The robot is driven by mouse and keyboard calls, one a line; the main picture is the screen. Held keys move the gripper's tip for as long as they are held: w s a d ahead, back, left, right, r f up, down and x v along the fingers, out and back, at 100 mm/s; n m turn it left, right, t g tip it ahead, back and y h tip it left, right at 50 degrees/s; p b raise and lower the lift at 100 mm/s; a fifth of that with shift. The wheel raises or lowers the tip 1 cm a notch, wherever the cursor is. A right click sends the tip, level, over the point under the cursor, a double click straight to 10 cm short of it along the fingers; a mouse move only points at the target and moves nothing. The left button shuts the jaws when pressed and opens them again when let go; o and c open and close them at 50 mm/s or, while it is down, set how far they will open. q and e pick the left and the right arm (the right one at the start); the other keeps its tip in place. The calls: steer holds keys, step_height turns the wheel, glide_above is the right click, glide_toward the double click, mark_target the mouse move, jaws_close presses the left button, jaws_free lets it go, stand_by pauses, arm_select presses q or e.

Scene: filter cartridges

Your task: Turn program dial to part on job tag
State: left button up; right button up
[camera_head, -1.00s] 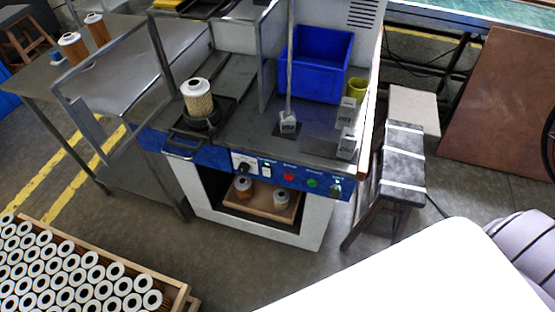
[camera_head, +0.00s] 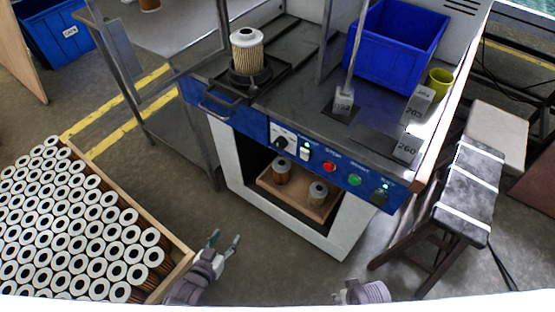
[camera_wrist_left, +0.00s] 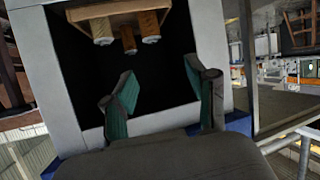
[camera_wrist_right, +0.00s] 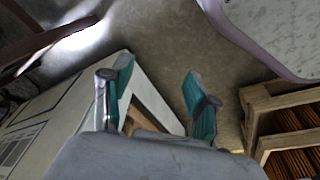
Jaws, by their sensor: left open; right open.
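The program dial (camera_head: 282,142) is a dark knob on a white plate at the left of the blue control panel (camera_head: 340,176). Grey blocks with printed numbers stand on the machine top: one (camera_head: 343,103) at the pole, one (camera_head: 416,104) near the yellow cup, and one reading about 260 (camera_head: 407,149) at the front right. I cannot tell which thing is the job tag. My left gripper (camera_head: 226,244) is open and empty, below and left of the dial; its fingers also show in the left wrist view (camera_wrist_left: 158,90). My right gripper (camera_wrist_right: 160,82) is open and empty, low before the machine.
The panel also has a switch (camera_head: 305,151), a red button (camera_head: 329,167), a green button (camera_head: 354,181) and a dark knob (camera_head: 380,196). A filter (camera_head: 247,52) stands in a holder on top. A crate of filters (camera_head: 179,273) is at left, a stool (camera_head: 466,190) at right.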

arm_select(q)
steer(key=w+d+r+t+h+b, duration=0.3)
steer(key=w+d+r+t+b, duration=0.15)
steer(key=r, duration=0.45)
steer(key=m+t+h+b, duration=0.2)
steer(key=h+b, duration=0.1)
steer(key=h, duration=0.2)
glide_toward(278, 147)
steer(key=shift+n, duration=0.3)
steer(key=x, duration=0.7)
steer(key=shift+w+r+b, duration=0.1)
steer(key=shift+w+b, duration=0.05)
steer(key=shift+b, duration=0.25)
steer(key=shift+x, duration=0.85)
steer(key=shift+d, duration=0.1)
arm_select(e)
step_height(278, 147, up, 14)
steer(key=t, duration=0.1)
steer(key=shift+w+r, duration=0.2)
steer(key=shift+w, duration=0.2)
steer(key=shift+d, duration=0.1)
arm_select(q)
jaws_close()
